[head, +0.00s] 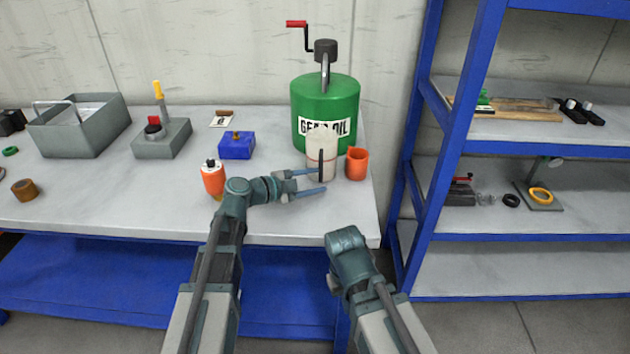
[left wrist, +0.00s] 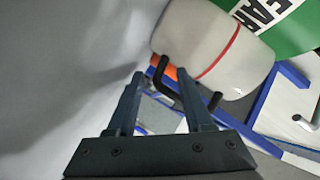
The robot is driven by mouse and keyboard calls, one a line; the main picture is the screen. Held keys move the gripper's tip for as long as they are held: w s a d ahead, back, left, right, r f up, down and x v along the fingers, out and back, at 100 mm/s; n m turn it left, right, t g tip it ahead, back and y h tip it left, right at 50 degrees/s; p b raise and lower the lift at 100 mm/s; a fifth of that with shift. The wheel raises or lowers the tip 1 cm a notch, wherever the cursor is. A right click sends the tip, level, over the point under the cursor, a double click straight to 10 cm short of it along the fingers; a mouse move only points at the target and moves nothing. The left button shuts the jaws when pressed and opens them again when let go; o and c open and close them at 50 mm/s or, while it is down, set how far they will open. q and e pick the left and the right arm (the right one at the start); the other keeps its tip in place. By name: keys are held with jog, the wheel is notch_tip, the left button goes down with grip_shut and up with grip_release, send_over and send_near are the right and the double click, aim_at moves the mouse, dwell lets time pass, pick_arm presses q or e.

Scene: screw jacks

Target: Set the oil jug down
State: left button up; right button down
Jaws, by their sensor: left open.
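The oil jug (head: 314,165) is a whitish container with a red line and a dark handle. It stands upright on the bench (head: 270,221) in front of the green gear oil drum (head: 340,100). My left gripper (head: 324,181) is open and empty, its fingers pointing at the jug's handle side. In the left wrist view, the jug (left wrist: 205,50) and its black handle are just beyond the fingertips of the left gripper (left wrist: 161,73); contact is unclear. My right gripper (head: 336,284) is low in front of the bench, its fingers hidden.
An orange cup (head: 357,163) stands close to the jug's right. An orange bottle (head: 213,180) stands left of my left wrist. A blue block (head: 237,146) and grey tray (head: 85,135) are further left. A blue shelf rack (head: 433,215) stands right. The bench's front edge is clear.

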pick_arm(q)
jog(key=shift+r, duration=0.25)
jog(key=p+v, duration=0.1)
jog(key=v, duration=0.5)
jog(key=p+v, duration=0.2)
jog(key=v, duration=0.4)
jog(key=shift+f, duration=0.2)
jog(key=shift+s, duration=0.1)
